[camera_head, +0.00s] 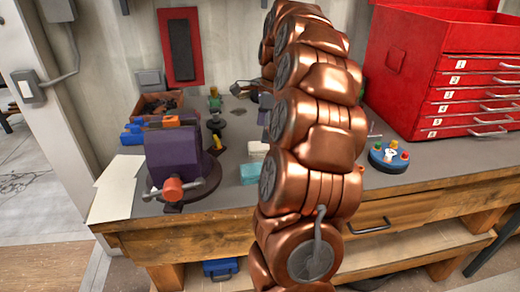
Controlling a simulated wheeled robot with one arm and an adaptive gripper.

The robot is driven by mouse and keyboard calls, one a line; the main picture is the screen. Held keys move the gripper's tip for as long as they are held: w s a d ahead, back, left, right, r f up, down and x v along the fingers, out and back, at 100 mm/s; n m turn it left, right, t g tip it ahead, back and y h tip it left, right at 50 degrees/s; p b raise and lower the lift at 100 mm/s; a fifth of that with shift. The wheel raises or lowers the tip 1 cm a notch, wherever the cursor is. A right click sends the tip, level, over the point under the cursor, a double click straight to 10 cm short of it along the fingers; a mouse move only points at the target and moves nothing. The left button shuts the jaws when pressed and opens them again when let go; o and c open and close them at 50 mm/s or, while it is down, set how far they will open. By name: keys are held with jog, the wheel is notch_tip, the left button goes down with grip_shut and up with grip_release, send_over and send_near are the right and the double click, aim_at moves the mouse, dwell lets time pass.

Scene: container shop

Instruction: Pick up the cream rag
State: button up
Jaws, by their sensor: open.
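A small cream folded piece, apparently the cream rag (258,148), lies on the grey workbench top. It is just behind a teal folded piece (250,173), and its right side is hidden by my copper arm. My arm rises through the middle of the view and bends away over the bench. A small dark grey part beside the arm looks like part of my gripper (254,90). It is above and behind the cream rag, apart from it. The fingertips are mostly hidden, and I see nothing held.
A purple vise (172,158) with an orange-red knob stands left on the workbench (330,208). Pale sheets (118,188) lie at its left edge. An orange bin (160,103) is behind the vise. A red toolbox (450,75) and a blue round holder (389,160) stand right.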

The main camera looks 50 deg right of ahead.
aim_at(261, 145)
jog(key=shift+a+f+p, duration=0.3)
jog(key=shift+a+f, duration=0.05)
jog(key=shift+f, duration=0.55)
jog(key=shift+w+a+f+p, duration=0.15)
jog(key=shift+f+p, duration=0.15)
jog(key=shift+f, duration=1.25)
jog(key=shift+c, duration=0.3)
jog(key=c, duration=1.1)
jog(key=shift+r, duration=0.1)
jog(key=shift+r+b, duration=0.4)
jog(key=shift+r, duration=0.9)
jog(key=shift+s+a+r, duration=0.1)
jog(key=shift+s+r, duration=0.1)
jog(key=shift+r, duration=0.2)
jog(key=s+a+b, duration=0.1)
jog(key=s+a, duration=0.2)
jog(key=s, duration=0.1)
jog(key=s+a+r+b, duration=0.1)
jog(key=s+a, duration=0.2)
jog(key=s, duration=0.1)
jog(key=s+a+b, duration=0.1)
jog(key=s+a, duration=0.2)
jog(key=s, duration=0.2)
jog(key=shift+r, duration=0.2)
